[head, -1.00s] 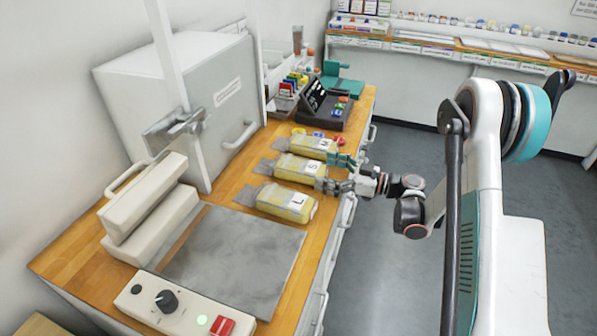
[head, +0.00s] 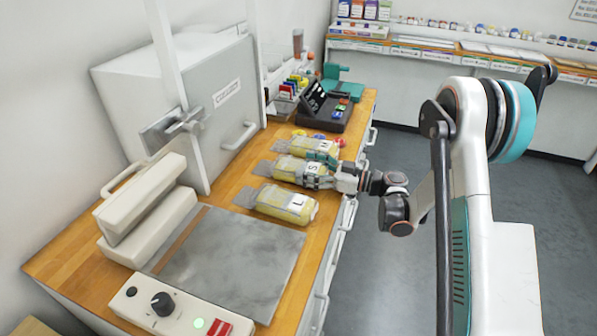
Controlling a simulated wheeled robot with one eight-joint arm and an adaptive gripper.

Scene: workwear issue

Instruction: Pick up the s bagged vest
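The S bagged vest (head: 294,170), a yellow folded vest in a clear bag with a white S label, lies in the middle of a row of three on the wooden bench. My gripper (head: 319,171) is at its right end, low over the bench, with one finger on the far side and one on the near side. I cannot tell whether the fingers press on the bag. The L bagged vest (head: 283,204) lies nearer the camera. The M bagged vest (head: 308,146) lies just beyond, partly hidden by my gripper.
A grey mat (head: 230,262) lies nearer on the bench, beside a control box (head: 170,307) with a knob and red button. A large grey cabinet (head: 220,120) stands left of the bags. A dark device (head: 325,108) and small coloured pieces (head: 320,136) lie beyond them.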

